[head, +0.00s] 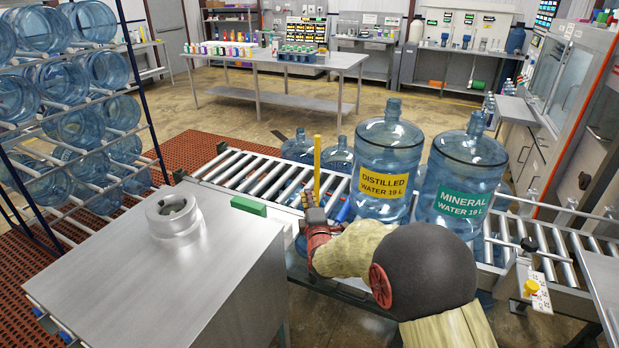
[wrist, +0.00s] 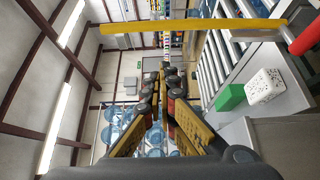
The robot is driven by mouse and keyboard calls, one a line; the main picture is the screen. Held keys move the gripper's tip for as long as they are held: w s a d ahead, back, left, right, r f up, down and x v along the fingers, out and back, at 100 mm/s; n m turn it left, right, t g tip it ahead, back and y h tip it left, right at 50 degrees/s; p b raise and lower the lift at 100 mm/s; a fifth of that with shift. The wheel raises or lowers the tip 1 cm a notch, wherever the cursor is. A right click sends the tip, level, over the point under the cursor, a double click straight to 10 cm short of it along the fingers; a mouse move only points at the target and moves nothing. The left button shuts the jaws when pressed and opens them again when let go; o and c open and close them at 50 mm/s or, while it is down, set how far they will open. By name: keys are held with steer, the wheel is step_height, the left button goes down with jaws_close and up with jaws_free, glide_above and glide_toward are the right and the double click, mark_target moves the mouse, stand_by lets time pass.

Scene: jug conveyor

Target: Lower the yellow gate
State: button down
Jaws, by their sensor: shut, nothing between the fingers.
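The yellow gate (head: 317,165) is a thin bar standing upright at the conveyor (head: 250,168) in the head view. In the wrist view the gate (wrist: 190,27) crosses the top of the picture, with a red part (wrist: 303,38) at its right end. My gripper (head: 313,203) is in front of the gate's lower part in the head view and hides its base. In the wrist view my gripper (wrist: 173,72) is shut and empty, with the bar beside the fingertips and a visible gap between them.
A distilled water jug (head: 386,160) and a mineral water jug (head: 461,178) stand on the conveyor, right of the gate. A green block (head: 248,206) lies at the near edge; a speckled white block (wrist: 265,85) is beside it. A steel cabinet (head: 170,270) is at left.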

steer(key=w+b, duration=0.3)
steer(key=w, duration=1)
steer(key=shift+a, duration=0.1)
